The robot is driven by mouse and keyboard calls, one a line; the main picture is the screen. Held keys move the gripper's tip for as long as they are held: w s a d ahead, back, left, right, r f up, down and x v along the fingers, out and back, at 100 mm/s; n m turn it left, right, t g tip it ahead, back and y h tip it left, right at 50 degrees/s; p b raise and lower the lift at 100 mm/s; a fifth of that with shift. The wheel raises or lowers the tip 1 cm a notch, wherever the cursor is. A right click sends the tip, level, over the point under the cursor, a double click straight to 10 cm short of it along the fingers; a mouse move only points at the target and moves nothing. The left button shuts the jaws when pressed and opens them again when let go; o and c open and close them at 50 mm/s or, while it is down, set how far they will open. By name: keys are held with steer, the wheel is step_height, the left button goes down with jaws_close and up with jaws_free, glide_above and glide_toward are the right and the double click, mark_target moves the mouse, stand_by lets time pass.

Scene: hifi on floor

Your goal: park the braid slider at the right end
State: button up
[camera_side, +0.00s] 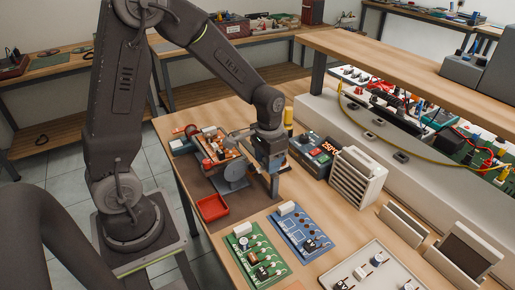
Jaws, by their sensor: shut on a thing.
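My gripper (274,187) points down over the right side of the dark work mat (250,203), at the bench's left part. Its jaws are shut on a small part, which looks like the braid slider. The fingers and their housing hide most of it, so its shape and its place along its travel cannot be told. A grey disc (235,171) stands just left of the gripper, beside a cluttered red tray of small parts (212,148).
An empty red tray (212,207) lies left of the gripper. Green (256,258) and blue (302,232) boards lie in front. A unit with a red display (318,152) and a ribbed cream box (357,178) stand to the right. A shelf (420,75) overhangs the back.

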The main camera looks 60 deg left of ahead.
steer(key=shift+d, duration=0.65)
steer(key=o, duration=1.3)
step_height(320, 180, up, 14)
steer(key=shift+f, duration=0.1)
steer(key=s+d+r+t, duration=0.1)
steer(key=s+t, duration=0.1)
steer(key=s, duration=0.3)
steer(key=s+d+r+t, duration=0.1)
steer(key=s+d, duration=0.1)
steer(key=s, duration=0.3)
steer(key=s+d+r+t, duration=0.1)
steer(key=s+t, duration=0.1)
steer(key=s, duration=0.3)
steer(key=shift+d+r+t, duration=0.2)
steer(key=shift+r+t, duration=0.1)
